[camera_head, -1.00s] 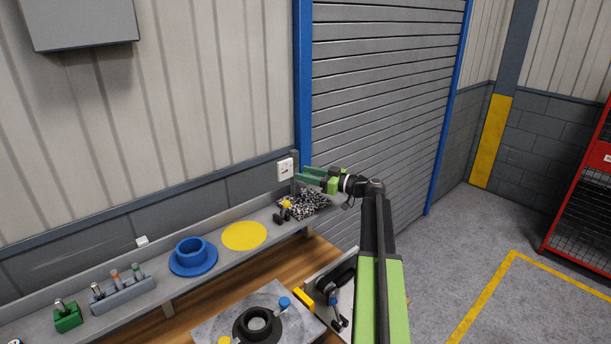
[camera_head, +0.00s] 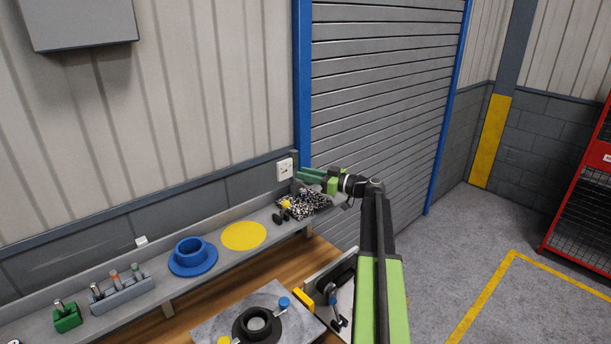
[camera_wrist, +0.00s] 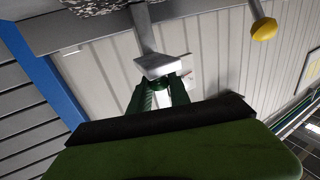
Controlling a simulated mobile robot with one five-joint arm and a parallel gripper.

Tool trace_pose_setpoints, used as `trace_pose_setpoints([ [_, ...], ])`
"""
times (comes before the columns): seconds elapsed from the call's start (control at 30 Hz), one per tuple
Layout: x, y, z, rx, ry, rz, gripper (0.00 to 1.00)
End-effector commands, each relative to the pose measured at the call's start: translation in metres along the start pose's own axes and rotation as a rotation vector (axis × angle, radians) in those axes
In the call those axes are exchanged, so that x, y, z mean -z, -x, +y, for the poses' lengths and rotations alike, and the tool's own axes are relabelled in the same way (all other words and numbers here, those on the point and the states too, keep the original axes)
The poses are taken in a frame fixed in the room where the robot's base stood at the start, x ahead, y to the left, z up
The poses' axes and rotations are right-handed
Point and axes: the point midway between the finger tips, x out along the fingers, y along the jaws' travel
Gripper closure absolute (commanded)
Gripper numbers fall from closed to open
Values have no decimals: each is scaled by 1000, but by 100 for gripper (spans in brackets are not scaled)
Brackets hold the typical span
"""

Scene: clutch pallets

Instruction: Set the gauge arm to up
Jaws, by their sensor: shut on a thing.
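My gripper (camera_head: 311,176) is at the far right end of the shelf, above a black-and-white speckled plate (camera_head: 305,203). Its green fingers, seen in the wrist view (camera_wrist: 160,92), are shut on a pale grey piece (camera_wrist: 159,66), which seems to be part of the gauge arm. A grey post (camera_wrist: 143,27) runs from the shelf to this piece in the wrist view. The fingers hide much of the held part, so I cannot tell its exact angle.
A yellow knob (camera_head: 286,204) stands beside the speckled plate. A yellow disc (camera_head: 244,236), a blue flanged ring (camera_head: 192,256) and a grey block with pegs (camera_head: 122,293) sit along the shelf (camera_head: 218,272).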

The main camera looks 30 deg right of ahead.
Motion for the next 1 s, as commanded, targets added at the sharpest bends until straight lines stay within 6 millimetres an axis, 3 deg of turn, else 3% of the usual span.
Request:
trace_pose_setpoints([
  [0.77,0,-1,-1,1,0,0,100],
  [1.0,26,-1,-1,1,0,0,100],
])
